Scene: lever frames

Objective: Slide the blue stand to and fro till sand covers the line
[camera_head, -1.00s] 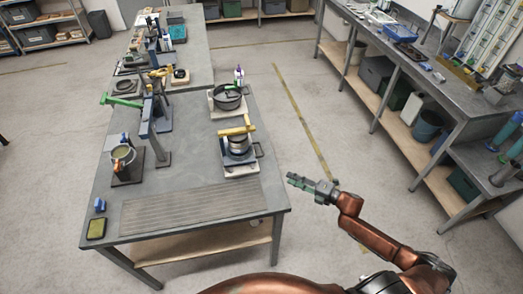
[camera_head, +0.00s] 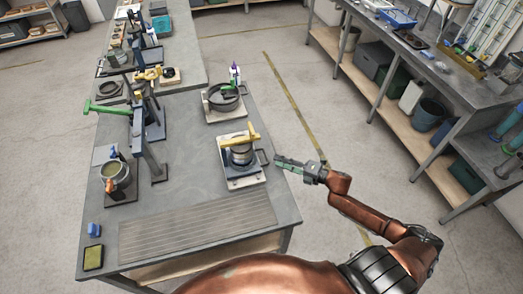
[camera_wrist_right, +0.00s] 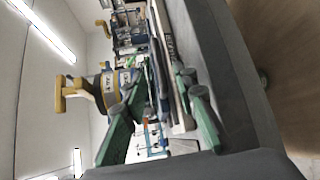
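The blue stand (camera_head: 236,168) sits on a pale base plate (camera_head: 243,183) near the table's right edge. It carries a round metal vessel (camera_head: 241,155) topped by a yellow T-shaped handle (camera_head: 240,141). A dark loop handle (camera_head: 263,157) sticks out at its right side. My right gripper (camera_head: 279,162) is just right of this loop, apparently apart from it. In the right wrist view its green fingers (camera_wrist_right: 163,112) are spread with nothing between them, and the yellow-handled vessel (camera_wrist_right: 108,88) shows sideways beyond. Sand and line cannot be made out. My left gripper is out of view.
A black pan (camera_head: 223,98) stands behind the stand. A press with a green lever (camera_head: 107,108) and a pot (camera_head: 116,174) stand at left. A ribbed mat area (camera_head: 195,228) at the table's front is clear. Another bench (camera_head: 400,50) stands at right.

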